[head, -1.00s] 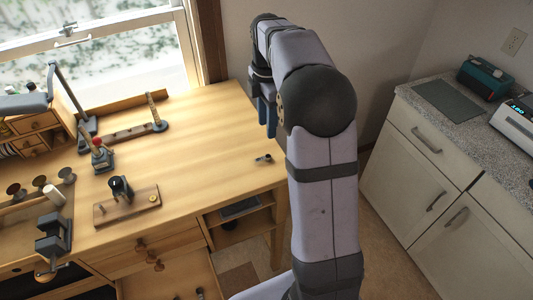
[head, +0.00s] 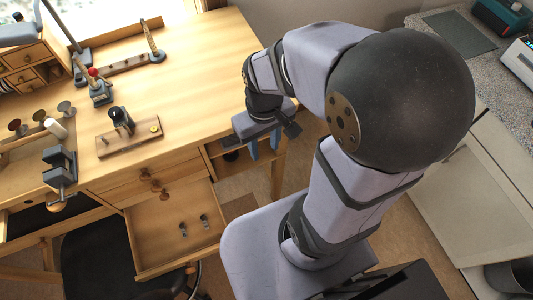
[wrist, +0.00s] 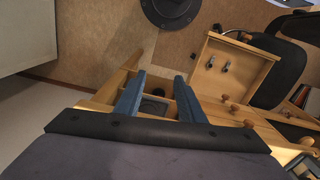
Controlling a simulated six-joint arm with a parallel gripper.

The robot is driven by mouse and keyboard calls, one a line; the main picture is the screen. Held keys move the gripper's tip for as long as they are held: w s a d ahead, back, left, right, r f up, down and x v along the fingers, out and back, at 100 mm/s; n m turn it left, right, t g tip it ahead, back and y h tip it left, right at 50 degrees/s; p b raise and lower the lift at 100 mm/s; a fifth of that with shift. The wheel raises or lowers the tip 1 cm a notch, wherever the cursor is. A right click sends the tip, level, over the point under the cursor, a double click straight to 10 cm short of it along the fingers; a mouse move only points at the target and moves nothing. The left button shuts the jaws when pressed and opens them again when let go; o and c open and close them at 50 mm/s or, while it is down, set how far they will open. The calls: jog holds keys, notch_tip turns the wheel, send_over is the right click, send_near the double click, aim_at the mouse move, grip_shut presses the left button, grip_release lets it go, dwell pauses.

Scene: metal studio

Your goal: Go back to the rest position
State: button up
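My gripper (head: 264,150) hangs off the front right part of the wooden workbench (head: 210,60), near the open shelf under its top. In the wrist view its two blue fingers (wrist: 158,85) stand apart with nothing held between them. The arm is folded, with its large dark joint high in the head view. The bench's front right corner is partly hidden behind the wrist.
An open drawer (head: 150,240) with two small metal pieces (head: 204,221) juts out left of my gripper. A black chair (head: 95,260) stands below it. A wooden block with a dark post (head: 122,120) sits on the bench. A counter cabinet (head: 480,190) stands right.

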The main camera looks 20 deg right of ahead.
jog(key=shift+s+a+f+m, duration=0.1)
jog(key=shift+s+f+m, duration=0.2)
jog(key=shift+s, duration=0.25)
jog(key=shift+s+a+f+m, duration=0.1)
jog(key=shift+s+f+m, duration=0.1)
jog(key=shift+s+m, duration=0.3)
jog(key=shift+f, duration=0.1)
notch_tip(320, 180, down, 38)
jog(key=b, duration=3.8)
jog(key=shift+f+b, duration=0.25)
jog(key=shift+b, duration=0.05)
jog(key=shift+r, duration=0.1)
jog(key=shift+c, duration=0.4)
